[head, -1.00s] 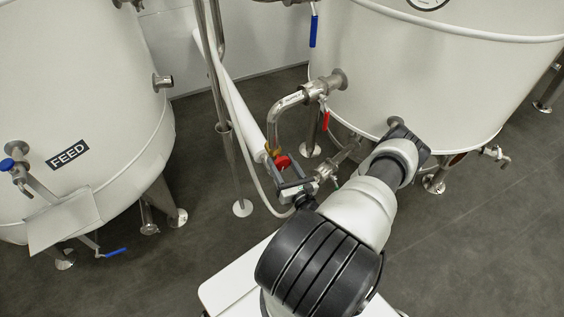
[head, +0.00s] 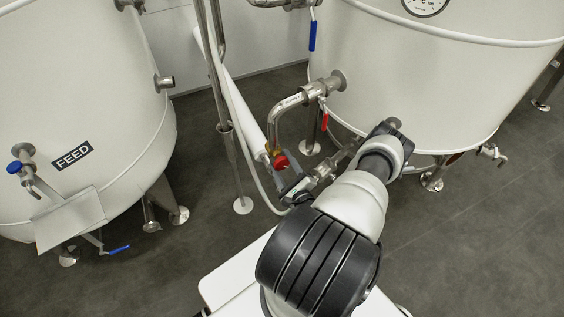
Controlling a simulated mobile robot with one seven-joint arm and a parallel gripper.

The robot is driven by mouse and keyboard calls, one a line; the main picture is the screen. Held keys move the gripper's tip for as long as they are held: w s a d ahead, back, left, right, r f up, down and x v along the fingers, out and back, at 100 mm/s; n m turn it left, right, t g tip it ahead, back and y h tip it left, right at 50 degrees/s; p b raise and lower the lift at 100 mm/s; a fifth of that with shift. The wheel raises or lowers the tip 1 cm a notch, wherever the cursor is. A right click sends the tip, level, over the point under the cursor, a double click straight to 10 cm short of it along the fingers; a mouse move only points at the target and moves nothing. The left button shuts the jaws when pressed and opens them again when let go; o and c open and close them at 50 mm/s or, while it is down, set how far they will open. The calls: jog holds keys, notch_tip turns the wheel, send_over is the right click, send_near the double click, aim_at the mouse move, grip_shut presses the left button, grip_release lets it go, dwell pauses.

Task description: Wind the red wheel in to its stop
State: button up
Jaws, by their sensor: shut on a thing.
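The red wheel (head: 281,161) is small and sits on the pipework below the bent steel pipe, left of the right-hand tank. My gripper (head: 284,176) is at the wheel, reaching in from below and right, with its fingers shut on it. The fingertips and their exact contact with the wheel are small and partly hidden. A brass-coloured part (head: 268,157) shows just left of the wheel.
A red lever (head: 325,121) hangs from the valve just above and right of the wheel. The right-hand tank (head: 430,75) stands close behind my arm. A white pipe (head: 238,105) and a steel post (head: 228,150) stand left of the wheel. The FEED tank (head: 80,90) is farther left.

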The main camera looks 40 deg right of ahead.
jog(key=n+p, duration=0.1)
jog(key=n, duration=0.6)
dwell(0.6)
jog(key=o, duration=1)
jog(key=shift+o, duration=0.2)
jog(key=shift+s, duration=0.15)
